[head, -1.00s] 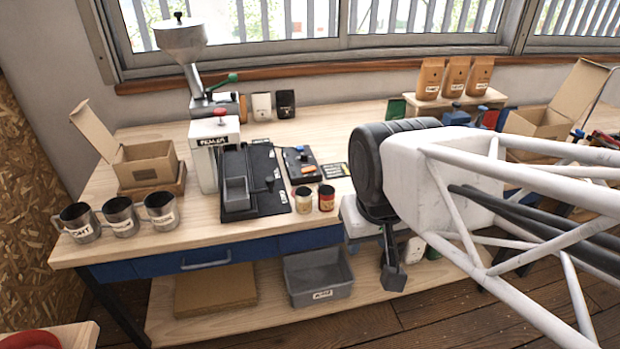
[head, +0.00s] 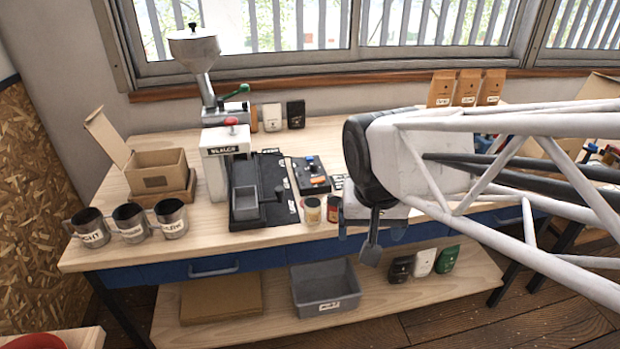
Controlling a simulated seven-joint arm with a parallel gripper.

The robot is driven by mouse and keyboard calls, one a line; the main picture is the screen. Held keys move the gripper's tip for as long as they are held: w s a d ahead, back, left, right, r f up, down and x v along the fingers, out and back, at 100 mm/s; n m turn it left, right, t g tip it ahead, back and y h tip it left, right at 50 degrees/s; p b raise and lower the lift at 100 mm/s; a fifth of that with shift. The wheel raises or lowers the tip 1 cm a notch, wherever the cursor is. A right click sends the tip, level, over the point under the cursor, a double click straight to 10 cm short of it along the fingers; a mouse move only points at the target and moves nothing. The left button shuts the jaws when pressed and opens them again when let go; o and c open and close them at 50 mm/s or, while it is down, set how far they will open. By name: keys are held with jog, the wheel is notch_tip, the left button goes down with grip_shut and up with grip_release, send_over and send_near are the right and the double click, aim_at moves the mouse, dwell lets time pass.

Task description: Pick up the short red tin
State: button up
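The short red tin (head: 334,209) stands upright near the front edge of the workbench, partly hidden on its right by my arm's end. A cream-labelled tin (head: 312,211) stands just to its left, close beside it. My gripper (head: 371,232) hangs below the dark wrist joint, just right of the red tin and in front of the bench edge. It appears apart from the tin. Its fingers are small and blend with the blue drawer front, so its opening is unclear.
Three mugs (head: 130,222) and an open cardboard box (head: 158,172) are farther left. A grey tub (head: 325,287) sits on the lower shelf.

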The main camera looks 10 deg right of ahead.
jog(key=w+f+m+g+h, duration=0.15)
jog(key=w+m, duration=0.25)
jog(key=w, duration=0.4)
jog(key=w+f+m+h, duration=0.1)
jog(key=w+f+m, duration=0.25)
jog(key=w, duration=0.55)
jog(key=m+h, duration=0.2)
jog(key=m, duration=0.6)
send_near(333, 202)
jog(key=shift+s+d+g+y, duration=0.15)
jog(key=shift+s+g+y, duration=0.1)
jog(key=shift+s, duration=0.75)
jog(key=shift+f, duration=0.1)
jog(key=shift+x, duration=1.25)
jog(key=shift+x, duration=2.6)
jog(key=shift+d, duration=0.2)
